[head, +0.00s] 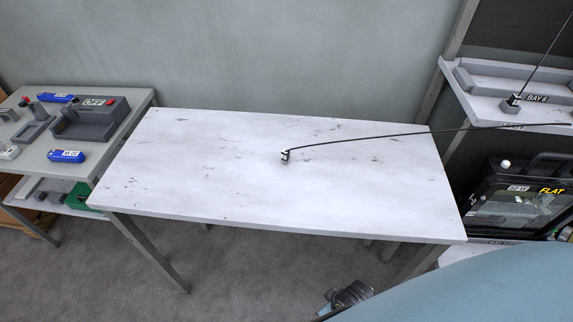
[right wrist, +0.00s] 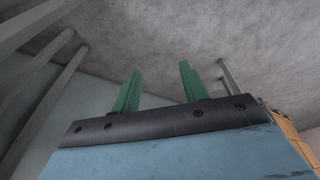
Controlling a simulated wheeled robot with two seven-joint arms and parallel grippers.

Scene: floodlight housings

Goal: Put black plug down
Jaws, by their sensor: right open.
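A small black-and-white plug (head: 285,156) sits on the white worktable (head: 200,190), a little right of the middle. Its thin black cable (head: 380,137) runs from it to the right, past the table's edge toward the shelf. My right gripper (right wrist: 160,68) shows in the right wrist view with its two green fingers apart and nothing between them. Grey floor and wall are beyond the fingers, with no plug there. My left gripper is in no view.
A side table (head: 50,140) at left holds blue items (head: 66,156) and a grey box (head: 92,118) marked OFF. At right, a shelf marked BAY 6 (head: 480,108) stands above a black floodlight housing (head: 520,195) marked FLAT. Most of the white tabletop is clear.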

